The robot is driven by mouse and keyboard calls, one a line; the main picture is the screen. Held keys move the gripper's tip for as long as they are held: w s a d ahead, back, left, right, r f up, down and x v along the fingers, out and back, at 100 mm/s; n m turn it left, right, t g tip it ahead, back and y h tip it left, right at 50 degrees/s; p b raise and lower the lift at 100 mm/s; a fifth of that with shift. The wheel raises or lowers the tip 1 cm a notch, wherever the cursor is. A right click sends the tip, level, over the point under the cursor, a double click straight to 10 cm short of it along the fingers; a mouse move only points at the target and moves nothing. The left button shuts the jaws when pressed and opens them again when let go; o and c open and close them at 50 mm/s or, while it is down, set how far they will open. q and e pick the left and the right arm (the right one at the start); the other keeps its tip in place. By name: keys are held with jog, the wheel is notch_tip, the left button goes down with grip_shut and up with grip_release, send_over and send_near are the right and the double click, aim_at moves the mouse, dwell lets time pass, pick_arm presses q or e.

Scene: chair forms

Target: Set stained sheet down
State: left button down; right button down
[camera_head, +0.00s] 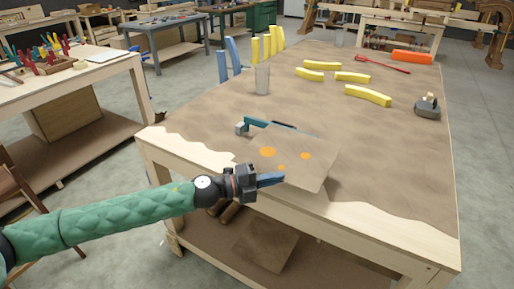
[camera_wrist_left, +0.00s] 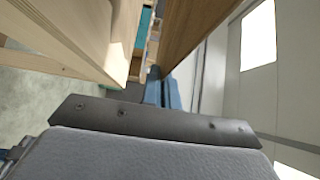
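The stained sheet (camera_head: 315,170) is a flat brown panel with several orange spots, near the front edge of the brown-topped workbench (camera_head: 400,170). Its near edge overhangs the bench's pale front edge, and a shadow shows beneath it. My left gripper (camera_head: 270,180), with blue fingers, is shut on the sheet's near edge. In the left wrist view the blue fingers (camera_wrist_left: 160,92) meet the brown sheet (camera_wrist_left: 196,30), which stretches away from them. I cannot tell whether the sheet's far side touches the bench. My right gripper is not in view.
A teal-handled tool (camera_head: 257,122) lies right behind the sheet. A grey cup (camera_head: 262,78), blue upright forms (camera_head: 233,55), yellow curved pieces (camera_head: 367,95) and a dark grey tool (camera_head: 428,107) stand farther back. The bench top right of the sheet is clear.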

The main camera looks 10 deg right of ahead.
aim_at(266, 167)
pick_arm(q)
jog(key=w+r+n+t, duration=0.1)
jog(key=w+a+r+n+t+y, duration=0.1)
jog(key=w+t, duration=0.1)
jog(key=w+r+n+t, duration=0.1)
jog(key=t, duration=0.1)
jog(key=shift+w+a+y, duration=0.25)
jog(key=shift+w+y, duration=0.05)
jog(key=shift+w, duration=0.1)
jog(key=w+a+r+n+t+y, duration=0.2)
jog(key=w+a+r+t, duration=0.1)
jog(key=r, duration=0.3)
jog(key=w+a+r+n+t+y, duration=0.2)
jog(key=r+n+t, duration=0.1)
jog(key=r, duration=0.3)
jog(key=w+a+n+t+y, duration=0.1)
jog(key=a+n+t+y, duration=0.2)
jog(key=a+n+y, duration=0.55)
jog(key=s+a+f+t+y, duration=0.15)
jog(key=s+a+f, duration=0.25)
jog(key=a+f, duration=0.55)
jog(key=s+a+f+y, duration=0.25)
jog(key=a+f, duration=0.45)
jog(key=f, duration=0.5)
jog(key=s+f, duration=0.6)
jog(key=f, duration=0.2)
jog(key=shift+s+d+f, duration=0.15)
jog(key=shift+d+f, duration=0.05)
jog(key=shift+f, duration=0.05)
